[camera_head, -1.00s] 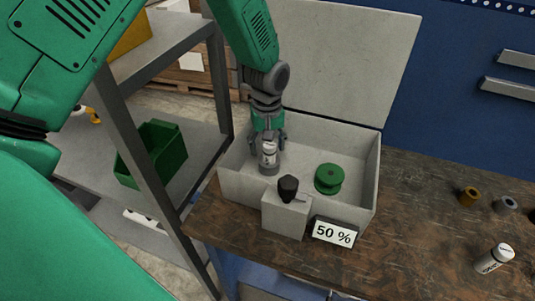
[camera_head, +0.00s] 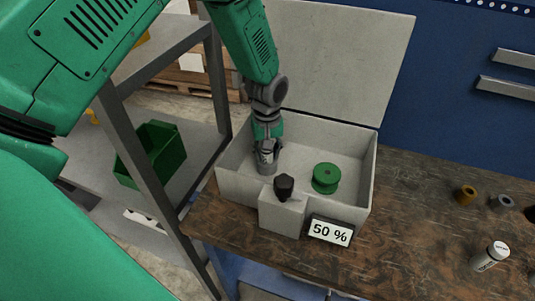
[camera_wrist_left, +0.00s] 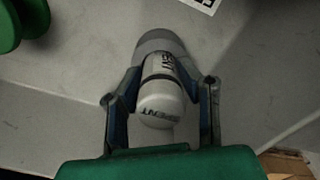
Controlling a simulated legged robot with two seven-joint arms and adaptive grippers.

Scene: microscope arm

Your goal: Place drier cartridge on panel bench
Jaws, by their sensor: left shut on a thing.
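A white cartridge with a dark band and lettering reading "SPENT" (camera_wrist_left: 162,95) stands in a grey round holder (camera_wrist_left: 162,42) inside the open panel box (camera_head: 228,176). My left gripper (camera_head: 267,148) is inside the box, shut on this cartridge, with a finger on either side in the left wrist view (camera_wrist_left: 162,100). The cartridge's lower end is hidden in the holder. A second white cartridge (camera_head: 491,256) lies tilted-looking on the brown bench (camera_head: 420,225) at right; its label is too small to read. My right gripper is not in view.
A green spool-shaped part (camera_head: 326,178) sits in the box. A black knob (camera_head: 284,186) and a "50 %" display (camera_head: 331,231) are at its front. Brass (camera_head: 466,194) and grey (camera_head: 502,203) rings stand at right. The bench's middle is clear. A shelf with a green bin (camera_head: 155,152) is left.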

